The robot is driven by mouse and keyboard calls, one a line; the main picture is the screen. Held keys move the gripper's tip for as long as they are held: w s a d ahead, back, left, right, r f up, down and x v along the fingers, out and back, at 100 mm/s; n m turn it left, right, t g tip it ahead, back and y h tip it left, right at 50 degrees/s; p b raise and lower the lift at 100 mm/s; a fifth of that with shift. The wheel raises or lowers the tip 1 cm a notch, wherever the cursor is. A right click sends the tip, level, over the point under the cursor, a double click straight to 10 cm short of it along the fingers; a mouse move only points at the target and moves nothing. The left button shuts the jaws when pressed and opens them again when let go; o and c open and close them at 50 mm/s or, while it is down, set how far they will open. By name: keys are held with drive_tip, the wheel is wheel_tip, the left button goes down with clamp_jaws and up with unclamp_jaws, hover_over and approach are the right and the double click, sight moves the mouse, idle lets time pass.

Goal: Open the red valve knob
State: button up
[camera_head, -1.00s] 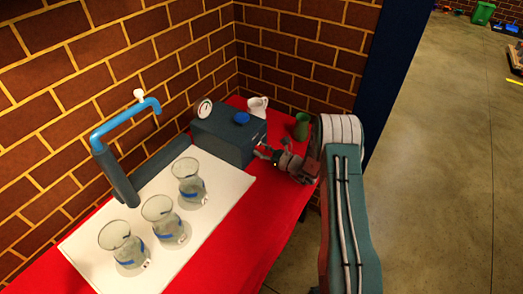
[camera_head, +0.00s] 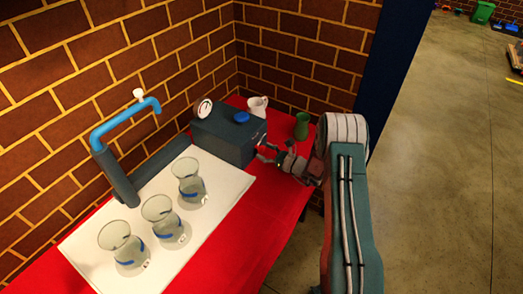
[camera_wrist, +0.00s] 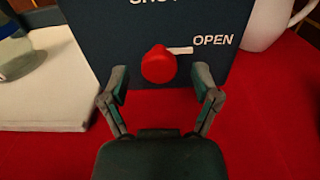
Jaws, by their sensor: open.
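The red valve knob (camera_wrist: 158,65) sits on the front face of a dark box (camera_head: 228,140). In the wrist view a short white bar runs from the knob's right side toward the word OPEN. Another word, above the knob, is cut off by the top edge. My gripper (camera_wrist: 160,86) is open and empty, with one finger on each side of the knob in the picture. I cannot tell how far the fingertips are from it. In the head view my gripper (camera_head: 267,153) is at the box's right side, and the knob is hidden.
A blue cap (camera_head: 241,118) and a gauge (camera_head: 204,108) are on the box. A white pitcher (camera_head: 258,106) and a green vase (camera_head: 302,126) stand behind. Glass vases (camera_head: 160,216) stand on a white mat (camera_head: 218,205) near a blue pipe (camera_head: 120,119). The red tabletop (camera_head: 262,225) is clear in front.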

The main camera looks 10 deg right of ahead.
drive_tip(key=v, duration=1)
drive_tip(key=shift+s+d, duration=0.1)
drive_tip(key=shift+d, duration=0.05)
drive_tip(key=s+a+r+n+g+h, duration=0.1)
drive_tip(key=s+a+r+n+g, duration=0.55)
drive_tip(key=r, duration=0.35)
drive_tip(key=s+a+r+n+g, duration=0.55)
drive_tip(key=r+n, duration=0.25)
drive_tip(key=r, duration=0.2)
drive_tip(key=s+d+r+n+t+h, duration=0.1)
drive_tip(key=s+r+n+h, duration=0.4)
drive_tip(key=s, duration=0.5)
drive_tip(key=s+d+r+n+t+h, duration=0.2)
drive_tip(key=s+r+n+h, duration=0.3)
drive_tip(key=s, duration=0.5)
drive_tip(key=n+t+h, duration=0.1)
drive_tip(key=n, duration=0.1)
drive_tip(key=shift+d+r+n+t+h, duration=0.3)
drive_tip(key=shift+n+t+h, duration=0.05)
drive_tip(key=shift+t+h, duration=0.05)
drive_tip(key=shift+w, duration=0.1)
